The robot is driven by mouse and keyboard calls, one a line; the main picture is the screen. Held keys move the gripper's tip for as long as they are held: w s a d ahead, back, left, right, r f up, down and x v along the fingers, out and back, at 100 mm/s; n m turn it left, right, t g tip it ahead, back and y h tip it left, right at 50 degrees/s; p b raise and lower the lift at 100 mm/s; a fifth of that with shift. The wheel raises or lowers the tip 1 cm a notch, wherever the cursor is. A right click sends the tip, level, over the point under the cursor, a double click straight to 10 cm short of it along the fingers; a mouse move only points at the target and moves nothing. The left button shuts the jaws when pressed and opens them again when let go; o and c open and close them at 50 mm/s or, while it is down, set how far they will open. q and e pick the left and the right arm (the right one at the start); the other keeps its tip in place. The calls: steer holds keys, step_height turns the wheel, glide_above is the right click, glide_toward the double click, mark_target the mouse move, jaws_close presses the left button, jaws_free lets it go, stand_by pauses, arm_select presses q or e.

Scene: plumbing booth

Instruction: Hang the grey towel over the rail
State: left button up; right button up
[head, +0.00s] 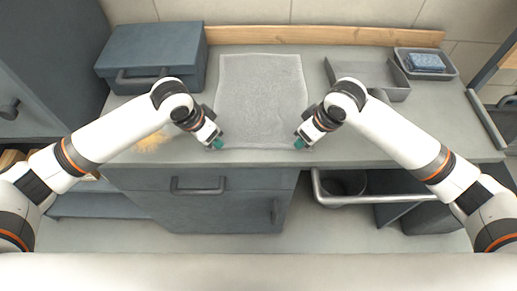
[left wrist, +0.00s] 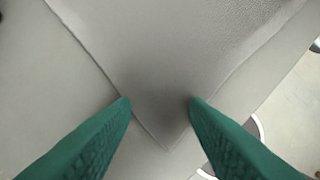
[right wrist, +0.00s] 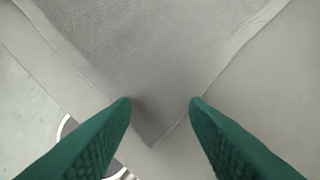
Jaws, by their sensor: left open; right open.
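The grey towel (head: 262,98) lies spread flat on the counter, its near edge close to the counter's front edge. My left gripper (head: 217,143) is open at the towel's near left corner; in the left wrist view that towel corner (left wrist: 165,110) lies between the green fingertips. My right gripper (head: 300,143) is open at the near right corner; in the right wrist view that towel corner (right wrist: 152,110) lies between the fingertips. Neither gripper is closed on the cloth. A metal rail (head: 375,198) runs along the front of the cabinet below the counter, at the right.
A blue-grey toolbox (head: 152,52) stands at the back left of the counter. A grey tray (head: 370,75) and a smaller tray (head: 447,70) holding a blue cloth (head: 426,62) are at the back right. A drawer handle (head: 198,184) sticks out below the counter. A dark bin (head: 342,184) stands behind the rail.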

steer(key=shift+f, duration=0.1)
arm_select(q)
steer(key=shift+a+f, duration=0.1)
jaws_close()
arm_select(e)
steer(key=shift+d, duration=0.1)
jaws_close()
